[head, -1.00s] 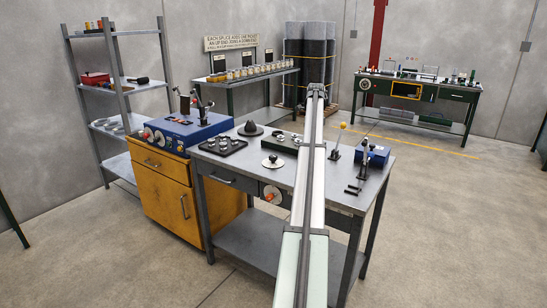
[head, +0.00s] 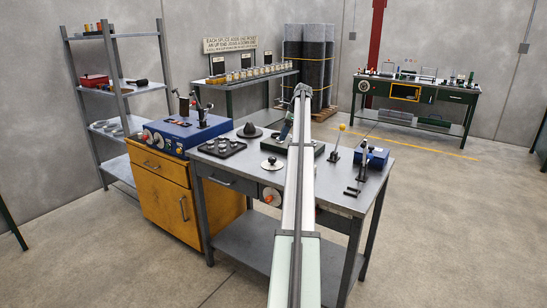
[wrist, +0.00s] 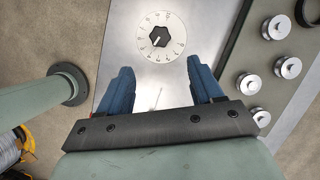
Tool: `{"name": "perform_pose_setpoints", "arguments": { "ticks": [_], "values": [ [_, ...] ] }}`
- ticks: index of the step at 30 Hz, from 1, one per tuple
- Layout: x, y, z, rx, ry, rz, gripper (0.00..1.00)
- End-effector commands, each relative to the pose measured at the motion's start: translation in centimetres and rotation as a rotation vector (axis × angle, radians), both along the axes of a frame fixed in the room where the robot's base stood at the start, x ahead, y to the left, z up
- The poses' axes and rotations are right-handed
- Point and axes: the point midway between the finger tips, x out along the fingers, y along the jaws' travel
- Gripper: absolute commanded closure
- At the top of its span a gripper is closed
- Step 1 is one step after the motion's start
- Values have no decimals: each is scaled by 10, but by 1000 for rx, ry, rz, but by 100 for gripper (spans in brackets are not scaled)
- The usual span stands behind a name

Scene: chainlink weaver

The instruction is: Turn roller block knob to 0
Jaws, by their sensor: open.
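A round white dial (wrist: 159,37) with small numerals and a black knob (wrist: 159,37) in its middle lies on the grey metal surface in the wrist view. The numeral at the knob's pointer is too small to read. My gripper (wrist: 162,78) is open, its two blue fingers spread and empty. In the picture the fingers lie just below the dial, not around the knob. In the head view a white disc with a dark knob (head: 272,164) sits on the table top. My gripper is mostly hidden behind my arm there.
A grey-green plate with several silver cylinders (wrist: 279,27) lies right of the dial. In the head view a black tray (head: 218,148), a dark cone (head: 250,130), a yellow-knobbed lever (head: 336,143) and a blue box (head: 372,157) stand on the table.

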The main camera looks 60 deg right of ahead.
Motion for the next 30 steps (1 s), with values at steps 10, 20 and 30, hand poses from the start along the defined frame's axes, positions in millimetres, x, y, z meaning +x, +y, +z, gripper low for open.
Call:
{"name": "perform_pose_setpoints", "arguments": {
  "ticks": [10, 20, 30],
  "values": [
    [17, 10, -49, 1, 2, -1, 34],
    [36, 19, -98, 0, 1, -2, 34],
    [44, 23, -122, -1, 2, -3, 34]
  ]
}}
